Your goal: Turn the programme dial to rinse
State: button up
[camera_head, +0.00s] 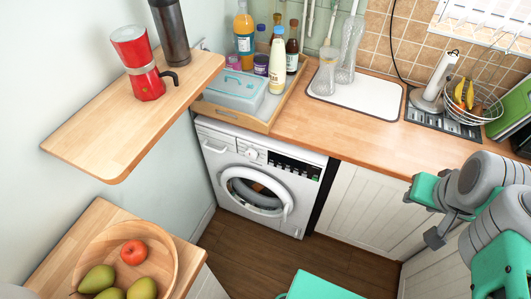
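The washing machine (225,160) is white and stands under the wooden counter, its round door closed. Its programme dial (252,154) is a small white knob on the front panel, between the detergent drawer and a dark display strip (293,166). The dial's pointer and any rinse mark are too small to read. My arm reaches in from the right. What looks like my gripper (435,238) is a small dark grey end in front of the white cupboard, well to the right of the dial and apart from it. Its fingers cannot be made out.
A wooden shelf (85,131) with a red moka pot (138,62) juts out at the upper left. A fruit bowl (165,270) stands at the lower left. White cupboards (357,205) flank the machine on the right. The brown floor before it is clear.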

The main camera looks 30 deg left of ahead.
aim_at(251, 154)
jog(key=u, duration=0.05)
jog(key=i, duration=0.7)
jog(key=u, duration=3.45)
